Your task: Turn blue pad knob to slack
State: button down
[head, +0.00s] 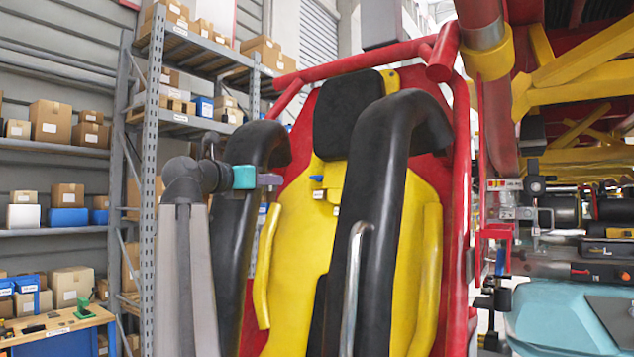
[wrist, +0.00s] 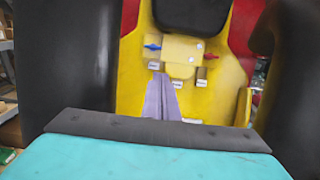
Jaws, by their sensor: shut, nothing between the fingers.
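The blue knob (head: 316,178) sits on the upper part of the yellow seat back, below the black headrest. In the wrist view the blue knob (wrist: 152,47) is at the left of a yellow panel, with its handle lying roughly sideways. A small white label is below it. In the wrist view the grey-purple fingers (wrist: 160,78) are together and empty, pointing at the seat just below the blue knob.
A red knob (wrist: 212,56) sits at the panel's right side. The black headrest (head: 348,112) is above the panel. Thick black restraints (head: 376,200) flank the seat, and a red frame (head: 458,170) surrounds it. Shelves with boxes (head: 50,122) stand behind at left.

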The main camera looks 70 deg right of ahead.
jog(key=shift+w, duration=0.1)
dwell(0.3)
jog(key=p, duration=0.4)
send_near(318, 178)
jog(key=s+d+f, duration=0.1)
jog(key=s+d, duration=0.2)
jog(key=d, duration=0.2)
jog(key=shift+s+d+f, duration=0.15)
jog(key=shift+d+f, duration=0.05)
jog(key=shift+d, duration=0.55)
jog(key=shift+s, duration=0.1)
